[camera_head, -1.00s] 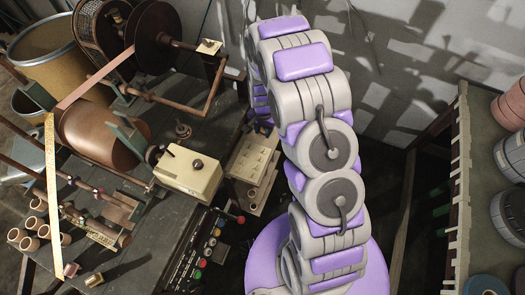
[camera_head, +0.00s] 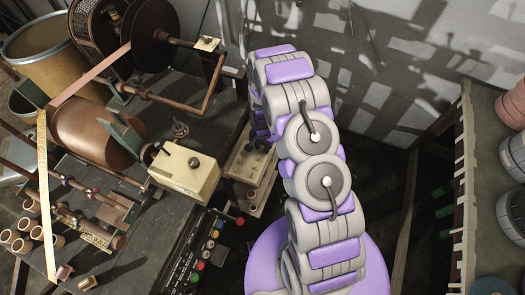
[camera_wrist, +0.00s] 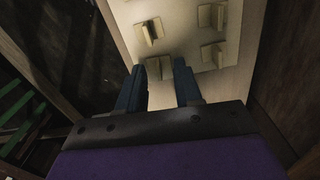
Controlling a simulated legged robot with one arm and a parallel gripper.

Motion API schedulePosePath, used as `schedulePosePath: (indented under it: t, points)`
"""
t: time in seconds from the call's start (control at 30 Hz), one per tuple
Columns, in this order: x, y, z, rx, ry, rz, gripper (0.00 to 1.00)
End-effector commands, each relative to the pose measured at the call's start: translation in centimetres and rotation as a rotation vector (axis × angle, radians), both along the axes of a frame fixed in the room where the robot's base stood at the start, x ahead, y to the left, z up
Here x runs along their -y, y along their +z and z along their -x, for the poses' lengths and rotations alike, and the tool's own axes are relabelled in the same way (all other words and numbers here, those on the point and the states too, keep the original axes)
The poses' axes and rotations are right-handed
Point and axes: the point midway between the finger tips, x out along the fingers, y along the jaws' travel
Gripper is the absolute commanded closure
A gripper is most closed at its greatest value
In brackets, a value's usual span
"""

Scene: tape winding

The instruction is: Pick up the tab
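Several small cream tabs stand up from a pale board (camera_wrist: 240,45) in the wrist view. One tab (camera_wrist: 159,68) lies between or just beyond the tips of my gripper (camera_wrist: 160,70). The dark blue fingers are apart, with visible gaps beside this tab, so my gripper is open. I cannot tell how deep the tab sits between them. Other tabs (camera_wrist: 150,31) (camera_wrist: 212,54) stand farther along the board. In the head view the board (camera_head: 244,188) lies beside the bench, and my gripper (camera_head: 259,143) is small and dark over its far part.
A winding machine with a copper-coloured drum (camera_head: 95,135) and a cream box (camera_head: 184,172) stand on the bench left of the board. A control panel (camera_head: 207,248) with coloured buttons is nearby. A shelf with rolls (camera_head: 515,150) stands at the right.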

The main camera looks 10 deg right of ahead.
Motion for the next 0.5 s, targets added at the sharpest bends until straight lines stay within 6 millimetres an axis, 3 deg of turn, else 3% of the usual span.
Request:
schedulePosePath:
  t: [0.2,0.5]
  points:
    - [-0.01,-0.06,-0.05,0.001,0.001,0.000,0.66]
    - [-0.01,-0.06,-0.06,0.001,0.001,0.000,0.94]
